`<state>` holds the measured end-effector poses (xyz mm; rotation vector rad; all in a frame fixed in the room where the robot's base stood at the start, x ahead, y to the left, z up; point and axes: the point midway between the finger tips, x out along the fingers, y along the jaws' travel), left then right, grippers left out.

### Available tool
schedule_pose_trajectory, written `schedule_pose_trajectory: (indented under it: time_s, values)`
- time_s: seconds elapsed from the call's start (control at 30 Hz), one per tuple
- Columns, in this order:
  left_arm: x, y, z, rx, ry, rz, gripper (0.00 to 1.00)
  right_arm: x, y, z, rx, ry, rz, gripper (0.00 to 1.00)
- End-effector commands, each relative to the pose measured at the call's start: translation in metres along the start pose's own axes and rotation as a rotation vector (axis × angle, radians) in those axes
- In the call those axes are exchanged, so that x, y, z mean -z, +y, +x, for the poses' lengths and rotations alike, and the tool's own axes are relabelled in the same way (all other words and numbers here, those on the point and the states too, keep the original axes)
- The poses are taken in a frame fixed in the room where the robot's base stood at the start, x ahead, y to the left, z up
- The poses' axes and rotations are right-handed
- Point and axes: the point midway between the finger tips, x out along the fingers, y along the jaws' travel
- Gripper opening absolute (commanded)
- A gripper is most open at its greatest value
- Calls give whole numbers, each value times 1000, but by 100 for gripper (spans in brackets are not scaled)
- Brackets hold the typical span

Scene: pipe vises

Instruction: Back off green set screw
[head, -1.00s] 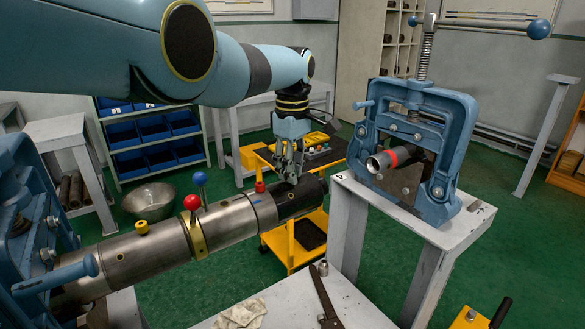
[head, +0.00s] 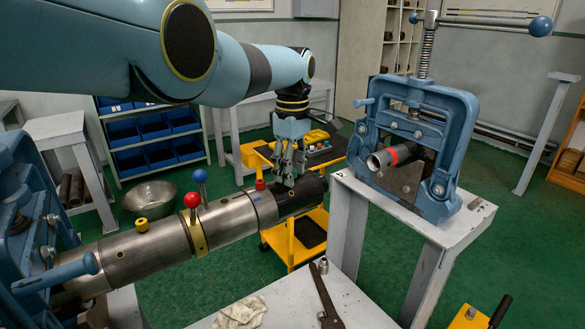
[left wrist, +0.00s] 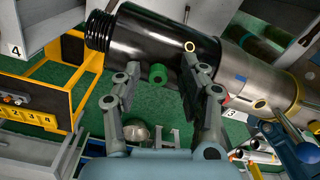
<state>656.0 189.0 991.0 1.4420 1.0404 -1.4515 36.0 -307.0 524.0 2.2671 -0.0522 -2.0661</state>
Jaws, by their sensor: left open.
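The green set screw (left wrist: 157,74) sticks out of the side of the black end piece (left wrist: 160,38) in the left wrist view. It is hidden in the head view. My left gripper (left wrist: 158,72) is open, with one finger on each side of the screw; I cannot tell whether either touches it. In the head view my left gripper (head: 287,172) is beside the black end piece (head: 312,195) of the long steel pipe (head: 150,251). My right gripper is not in view.
Red (head: 192,200) and blue (head: 200,176) ball knobs and a red plug (head: 260,185) rise from the pipe assembly. A blue vise (head: 455,150) holding a short pipe stands on a stand at right. A yellow cart (head: 305,245) stands beyond the pipe end.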

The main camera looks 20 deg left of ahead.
Motion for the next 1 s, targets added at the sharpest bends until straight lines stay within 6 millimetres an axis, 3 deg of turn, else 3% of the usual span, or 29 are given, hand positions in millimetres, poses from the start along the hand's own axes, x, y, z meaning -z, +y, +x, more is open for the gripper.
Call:
schedule_pose_trajectory:
  time_s: [0.37, 0.8, 1.0]
  values:
    - [1, 3, -16, -8, 2, 0, 42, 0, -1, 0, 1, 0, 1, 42]
    - [0, 1, -103, -5, 1, 0, 42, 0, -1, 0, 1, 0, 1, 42]
    - [0, 0, -119, -1, 0, 0, 42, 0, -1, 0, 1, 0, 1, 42]
